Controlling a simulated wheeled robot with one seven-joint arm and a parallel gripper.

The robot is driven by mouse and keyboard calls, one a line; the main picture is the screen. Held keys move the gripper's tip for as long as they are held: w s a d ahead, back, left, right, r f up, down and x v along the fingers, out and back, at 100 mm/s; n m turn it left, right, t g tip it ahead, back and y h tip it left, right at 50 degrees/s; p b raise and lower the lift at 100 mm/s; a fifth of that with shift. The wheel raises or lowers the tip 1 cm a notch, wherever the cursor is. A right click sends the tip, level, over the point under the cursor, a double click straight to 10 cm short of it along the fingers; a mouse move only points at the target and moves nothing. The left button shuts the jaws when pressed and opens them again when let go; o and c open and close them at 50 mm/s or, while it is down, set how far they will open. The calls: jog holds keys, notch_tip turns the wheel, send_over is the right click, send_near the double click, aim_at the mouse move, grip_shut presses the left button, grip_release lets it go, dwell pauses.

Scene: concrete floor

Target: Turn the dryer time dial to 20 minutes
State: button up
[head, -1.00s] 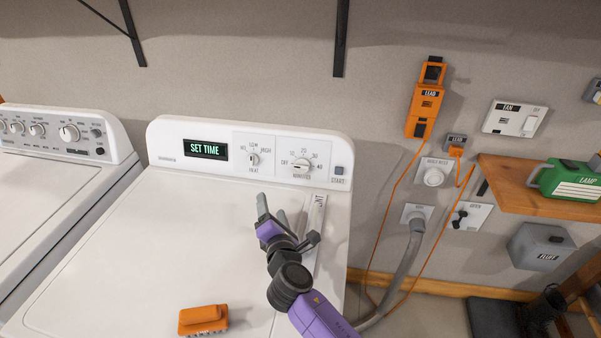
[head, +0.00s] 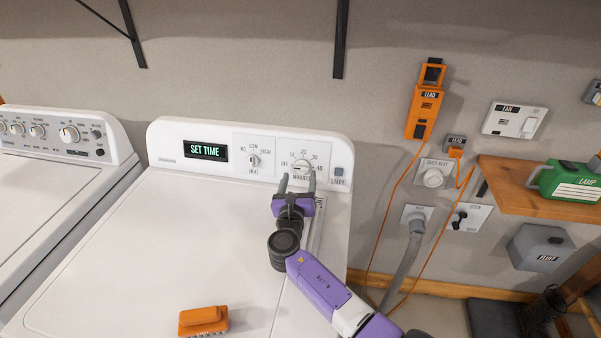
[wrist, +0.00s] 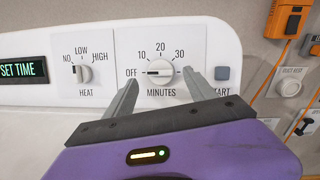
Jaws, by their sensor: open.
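The dryer time dial (head: 302,167) is a white knob on the dryer's back panel, marked OFF, 10, 20, 30 and MINUTES. In the wrist view the dial (wrist: 159,70) has its dark pointer line lying level, toward OFF on the left. My gripper (head: 298,180) is open just in front of the dial and slightly below it. In the wrist view its two fingers (wrist: 165,90) stand on either side of the dial, apart from it, and nothing is between them but the view of the dial. The dryer display (head: 206,151) reads SET TIME.
The heat dial (head: 253,160) is left of the time dial, and the start button (head: 338,171) is close on its right. An orange brush-like object (head: 203,320) lies on the dryer top. Orange cords and a grey hose (head: 411,250) run along the wall at right.

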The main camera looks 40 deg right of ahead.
aim_at(301, 169)
jog(key=shift+x, duration=1.6)
jog(key=c, duration=1.4)
